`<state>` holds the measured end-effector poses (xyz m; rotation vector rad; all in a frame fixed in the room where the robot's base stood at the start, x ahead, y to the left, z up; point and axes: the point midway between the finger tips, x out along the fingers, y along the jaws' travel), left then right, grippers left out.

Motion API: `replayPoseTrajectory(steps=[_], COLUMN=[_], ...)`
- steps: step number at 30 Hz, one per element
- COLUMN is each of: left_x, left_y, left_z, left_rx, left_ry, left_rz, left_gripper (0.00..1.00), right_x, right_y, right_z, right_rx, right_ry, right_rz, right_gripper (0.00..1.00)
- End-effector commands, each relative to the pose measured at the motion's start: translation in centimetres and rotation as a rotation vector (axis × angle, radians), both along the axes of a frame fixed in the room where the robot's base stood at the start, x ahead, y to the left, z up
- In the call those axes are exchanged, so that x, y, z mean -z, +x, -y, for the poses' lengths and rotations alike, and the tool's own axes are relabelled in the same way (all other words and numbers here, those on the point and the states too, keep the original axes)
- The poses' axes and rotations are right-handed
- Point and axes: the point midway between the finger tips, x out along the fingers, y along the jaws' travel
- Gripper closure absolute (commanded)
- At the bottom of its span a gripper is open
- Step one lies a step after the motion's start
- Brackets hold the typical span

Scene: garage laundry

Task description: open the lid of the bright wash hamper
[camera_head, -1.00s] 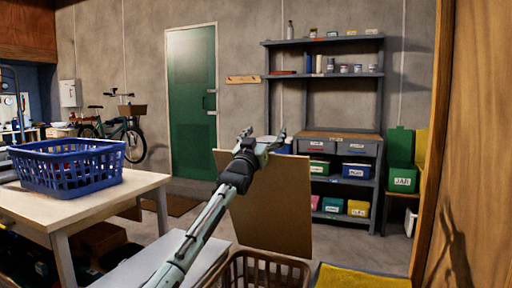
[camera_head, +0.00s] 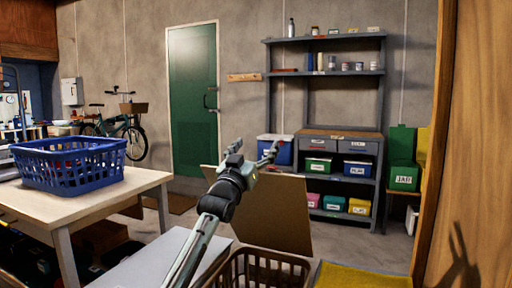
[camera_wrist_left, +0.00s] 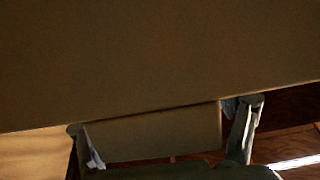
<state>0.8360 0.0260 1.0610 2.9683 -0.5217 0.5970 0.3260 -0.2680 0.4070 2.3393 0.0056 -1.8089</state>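An open brown wicker-like basket (camera_head: 262,268) stands at the bottom centre of the head view. A flat brown panel (camera_head: 280,215) stands tilted behind its opening and looks like its raised lid. My left gripper (camera_head: 256,154) is at the panel's upper edge, with its fingers spread. In the left wrist view, the panel (camera_wrist_left: 165,55) fills the upper part, and my left gripper's fingers (camera_wrist_left: 165,115) are wide apart. I cannot tell whether they touch the panel. A yellow surface (camera_head: 360,277) lies right of the basket. My right gripper is out of view.
A table (camera_head: 130,190) with a blue laundry basket (camera_head: 70,168) is at left. A pale flat surface (camera_head: 150,265) lies left of the brown basket. A shelf unit (camera_head: 375,150) stands behind, and a wooden wall (camera_head: 480,130) closes off the right. Floor (camera_head: 350,240) shows between.

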Motion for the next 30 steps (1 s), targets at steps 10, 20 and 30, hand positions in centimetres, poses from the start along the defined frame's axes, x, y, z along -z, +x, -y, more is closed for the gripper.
replayPoseTrajectory(steps=[10, 20, 30], left_x=[-1.5, -2.6, -3.9], left_y=[-1.6, -3.4, -5.3], left_z=[-0.7, -1.3, -1.9], left_rx=[-0.001, 0.000, 0.000], left_ry=[0.000, 0.000, 0.000], left_rz=[0.002, 0.002, 0.002], left_gripper=[0.19, 0.19, 0.19], right_x=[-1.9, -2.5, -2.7], right_y=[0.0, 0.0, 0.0], right_z=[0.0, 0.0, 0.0], right_rx=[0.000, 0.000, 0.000], right_ry=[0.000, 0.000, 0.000], right_rz=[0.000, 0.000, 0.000], right_gripper=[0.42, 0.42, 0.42])
